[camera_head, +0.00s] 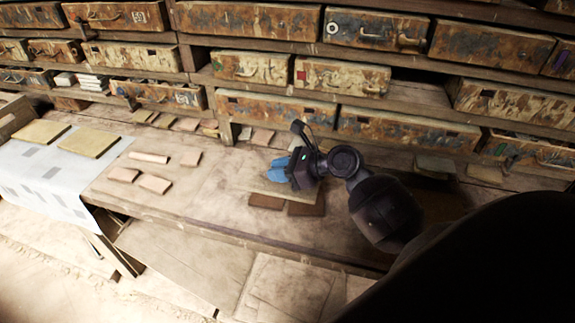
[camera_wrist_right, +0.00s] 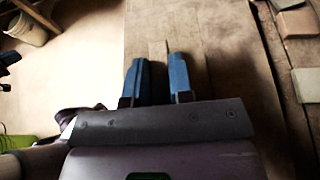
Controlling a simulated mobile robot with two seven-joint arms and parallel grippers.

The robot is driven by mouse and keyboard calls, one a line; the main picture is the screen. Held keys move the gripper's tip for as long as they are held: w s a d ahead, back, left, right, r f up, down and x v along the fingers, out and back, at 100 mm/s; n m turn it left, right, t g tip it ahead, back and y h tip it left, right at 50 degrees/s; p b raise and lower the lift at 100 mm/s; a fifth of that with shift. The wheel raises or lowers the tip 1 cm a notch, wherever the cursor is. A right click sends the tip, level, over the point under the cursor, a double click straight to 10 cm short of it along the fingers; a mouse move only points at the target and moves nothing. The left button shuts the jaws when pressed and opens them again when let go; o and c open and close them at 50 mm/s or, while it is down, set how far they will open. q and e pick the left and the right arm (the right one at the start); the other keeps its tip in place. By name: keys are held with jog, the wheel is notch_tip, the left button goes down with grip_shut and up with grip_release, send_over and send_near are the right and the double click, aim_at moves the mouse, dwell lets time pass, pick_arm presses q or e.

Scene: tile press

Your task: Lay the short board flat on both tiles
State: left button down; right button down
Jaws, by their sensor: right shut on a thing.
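My right gripper (camera_head: 281,170) has blue fingers and is over the bench, coming in from the right. It is shut on the short board (camera_head: 268,188), a pale flat piece below and in front of the fingers. In the right wrist view the fingers (camera_wrist_right: 160,78) stand either side of a narrow pale strip that looks like the board (camera_wrist_right: 158,50). Two red-brown tiles, one left (camera_head: 265,202) and one right (camera_head: 308,208), lie side by side near the bench's front edge, partly hidden by the board. I cannot tell whether the board touches them. My left gripper is not in view.
Several pinkish pieces (camera_head: 154,183) lie on the bench to the left. Two tan slabs, one left (camera_head: 40,132) and one right (camera_head: 89,142), lie on a white cloth (camera_head: 50,178). Worn drawers (camera_head: 270,108) line the back. The bench between is clear.

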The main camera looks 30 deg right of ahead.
jog(key=d, duration=0.1)
jog(key=d+f, duration=0.1)
jog(key=d, duration=0.1)
jog(key=shift+w+d, duration=0.15)
jog(key=shift+w, duration=0.05)
notch_tip(320, 180, down, 5)
jog(key=b, duration=0.6)
jog(key=shift+r+b, duration=0.1)
jog(key=shift+b, duration=0.2)
jog(key=shift+f, duration=0.9)
jog(key=shift+p, duration=0.65)
jog(key=shift+f, duration=0.1)
